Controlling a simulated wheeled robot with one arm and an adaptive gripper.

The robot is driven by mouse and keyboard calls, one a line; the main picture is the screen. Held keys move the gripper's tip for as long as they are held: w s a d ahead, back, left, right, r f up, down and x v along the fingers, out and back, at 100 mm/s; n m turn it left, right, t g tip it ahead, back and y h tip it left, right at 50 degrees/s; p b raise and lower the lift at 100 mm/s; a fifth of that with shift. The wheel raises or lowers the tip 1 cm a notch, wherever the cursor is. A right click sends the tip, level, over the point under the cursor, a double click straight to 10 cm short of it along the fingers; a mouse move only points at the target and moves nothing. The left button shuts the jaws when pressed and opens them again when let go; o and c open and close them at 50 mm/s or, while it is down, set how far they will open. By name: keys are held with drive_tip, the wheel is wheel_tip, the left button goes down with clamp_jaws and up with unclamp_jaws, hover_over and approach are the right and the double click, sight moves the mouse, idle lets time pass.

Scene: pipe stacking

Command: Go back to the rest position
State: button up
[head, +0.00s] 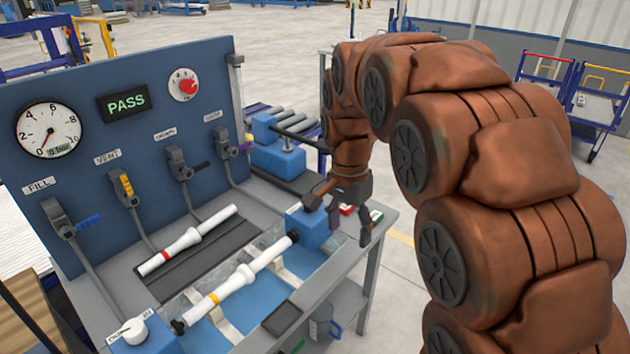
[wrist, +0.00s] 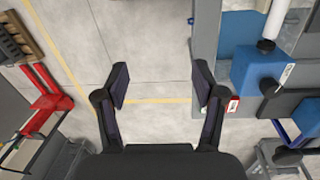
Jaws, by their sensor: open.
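My gripper (head: 350,215) hangs open and empty at the right end of the workbench, beside a blue block. In the wrist view my gripper (wrist: 160,92) has its two fingers spread apart, with bare floor between them. One white pipe (head: 188,240) with a red band lies on the dark mat at the back of the bench. Another white pipe (head: 240,280) with a yellow band lies in front of it over the blue tray, its right end at the blue block (head: 308,226). Part of a white pipe (wrist: 276,18) also shows in the wrist view.
A blue panel (head: 130,140) behind the bench carries a gauge near 0, a green PASS display (head: 127,102), a red knob and several valves. Small red and green boxes (head: 375,215) sit at the bench's right edge.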

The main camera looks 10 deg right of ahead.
drive_tip(key=s+f+n, duration=0.2)
drive_tip(key=s+n, duration=0.2)
drive_tip(key=s, duration=0.4)
drive_tip(key=s+a+f+n, duration=0.1)
drive_tip(key=s+n, duration=0.3)
drive_tip(key=s, duration=0.5)
drive_tip(key=s+f+n, duration=0.2)
drive_tip(key=s+n, duration=0.1)
drive_tip(key=s, duration=0.6)
drive_tip(key=shift+a+f+n+g, duration=0.2)
drive_tip(key=shift+f+n+g, duration=0.15)
drive_tip(key=shift+n+g, duration=0.05)
